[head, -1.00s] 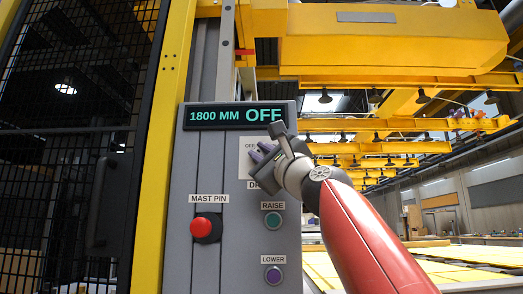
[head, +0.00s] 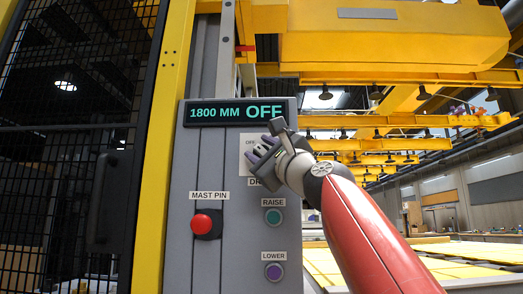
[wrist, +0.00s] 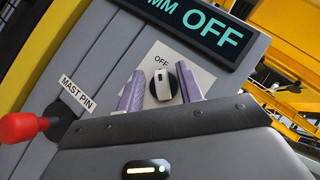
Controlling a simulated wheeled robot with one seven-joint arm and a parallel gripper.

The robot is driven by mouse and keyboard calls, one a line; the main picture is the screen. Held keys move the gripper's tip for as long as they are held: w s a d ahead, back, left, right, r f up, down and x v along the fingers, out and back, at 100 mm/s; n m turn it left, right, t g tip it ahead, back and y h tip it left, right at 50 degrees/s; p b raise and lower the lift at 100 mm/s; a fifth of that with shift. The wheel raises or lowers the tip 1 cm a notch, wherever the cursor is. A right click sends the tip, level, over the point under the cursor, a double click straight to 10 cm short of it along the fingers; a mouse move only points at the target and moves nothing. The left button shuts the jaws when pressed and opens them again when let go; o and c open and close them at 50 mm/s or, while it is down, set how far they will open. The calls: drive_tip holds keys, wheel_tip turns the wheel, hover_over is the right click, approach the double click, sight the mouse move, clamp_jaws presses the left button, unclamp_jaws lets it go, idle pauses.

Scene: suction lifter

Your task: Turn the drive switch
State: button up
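The drive switch (wrist: 162,88) is a light knob on a black round base, set on a white plate marked OFF on the grey control panel. In the wrist view my gripper (wrist: 160,80) is open, with its two purple fingers apart on either side of the knob. Gaps show between the fingers and the knob; how deep the fingers reach is hard to tell. In the head view my gripper (head: 259,155) is in front of the switch plate (head: 247,145) and hides the knob. The display (head: 236,112) reads 1800 MM OFF.
The red mast pin knob (head: 202,222) sticks out at the panel's left. The RAISE button (head: 273,217) and LOWER button (head: 274,271) are below my gripper. A black mesh guard (head: 60,130) and yellow post (head: 165,150) stand left of the panel.

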drive_tip(key=b+v, duration=0.5)
drive_tip(key=v, duration=0.2)
drive_tip(key=shift+s+f+b, duration=0.15)
drive_tip(key=shift+s+b, duration=0.2)
drive_tip(key=shift+b, duration=0.05)
drive_tip(key=shift+d+f, duration=0.1)
